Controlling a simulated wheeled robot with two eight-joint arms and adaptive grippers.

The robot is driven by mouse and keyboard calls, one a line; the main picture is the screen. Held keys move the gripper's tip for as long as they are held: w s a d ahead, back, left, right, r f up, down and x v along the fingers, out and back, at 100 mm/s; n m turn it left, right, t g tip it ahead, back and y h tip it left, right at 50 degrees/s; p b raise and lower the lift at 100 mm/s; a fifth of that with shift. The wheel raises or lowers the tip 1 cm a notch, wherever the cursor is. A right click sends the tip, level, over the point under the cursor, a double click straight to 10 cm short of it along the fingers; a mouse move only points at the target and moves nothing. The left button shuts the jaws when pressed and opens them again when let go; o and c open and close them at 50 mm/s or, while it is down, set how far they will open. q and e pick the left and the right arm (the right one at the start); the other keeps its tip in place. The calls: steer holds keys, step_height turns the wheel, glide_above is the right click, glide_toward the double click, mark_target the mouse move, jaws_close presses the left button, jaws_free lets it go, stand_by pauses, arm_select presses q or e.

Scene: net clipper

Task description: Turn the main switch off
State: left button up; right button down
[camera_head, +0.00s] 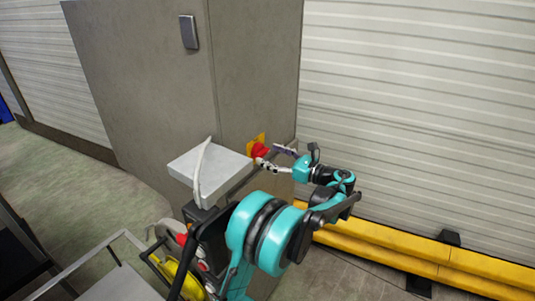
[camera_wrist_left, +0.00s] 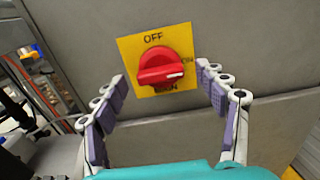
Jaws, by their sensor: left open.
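The main switch is a red rotary knob (camera_wrist_left: 160,67) on a yellow plate (camera_wrist_left: 126,46) fixed to the grey cabinet. The plate reads OFF at the top and ON at the right. The white mark on the knob points right, toward ON. In the head view the red knob (camera_head: 260,150) sits low on the cabinet's side. My left gripper (camera_wrist_left: 163,88) is open, with its purple-padded fingers apart, one to each side below the knob. In the head view the left gripper (camera_head: 275,160) is close to the knob. No contact shows. My right gripper is not in view.
The tall grey cabinet (camera_head: 253,60) stands in front of a white shutter wall (camera_head: 420,100). A light grey box top (camera_head: 222,172) with a cable over it is left of the switch. A yellow floor barrier (camera_head: 400,251) runs along the wall at right.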

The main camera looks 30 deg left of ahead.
arm_select(q)
steer(key=shift+a, duration=0.75)
steer(key=c, duration=1.1)
steer(key=shift+c, duration=0.2)
